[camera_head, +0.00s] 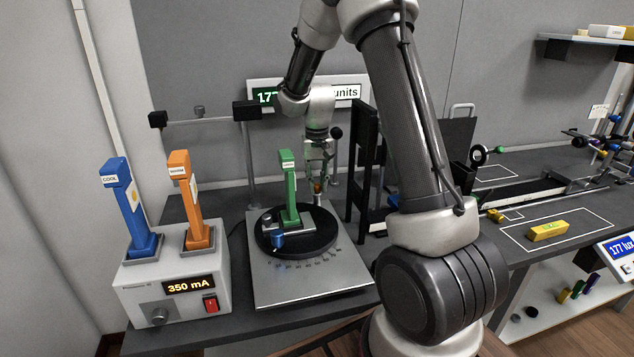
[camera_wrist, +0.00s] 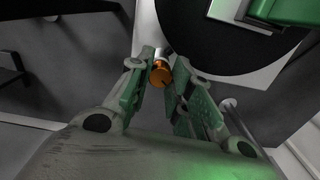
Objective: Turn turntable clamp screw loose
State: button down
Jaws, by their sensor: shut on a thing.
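The turntable is a black disc (camera_head: 310,246) on a square grey base plate (camera_head: 270,290) with tick marks at its front. In the wrist view its dark disc (camera_wrist: 225,45) fills the top right. A small orange clamp screw (camera_wrist: 160,77) with a pale shank sits at the disc's edge; only a speck of orange (camera_head: 317,187) shows in the head view. My gripper (camera_head: 318,180) points down at the turntable's far right side. Its green-padded fingers (camera_wrist: 160,85) are shut on the orange screw. A green LED post (camera_head: 289,190) stands upright on the disc, with a blue knob (camera_head: 277,240) near its foot.
A control box (camera_head: 165,275) reading 350 mA carries blue (camera_head: 125,205) and orange (camera_head: 188,200) LED posts at left. A black frame (camera_head: 363,165) stands close right of the turntable. A display (camera_head: 265,96) is behind. A yellow block (camera_head: 547,231) lies far right.

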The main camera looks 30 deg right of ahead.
aim_at(317, 184)
jog(key=c, duration=1.3)
grip_release()
jog(key=shift+o, duration=0.2)
notch_tip(317, 184, up, 12)
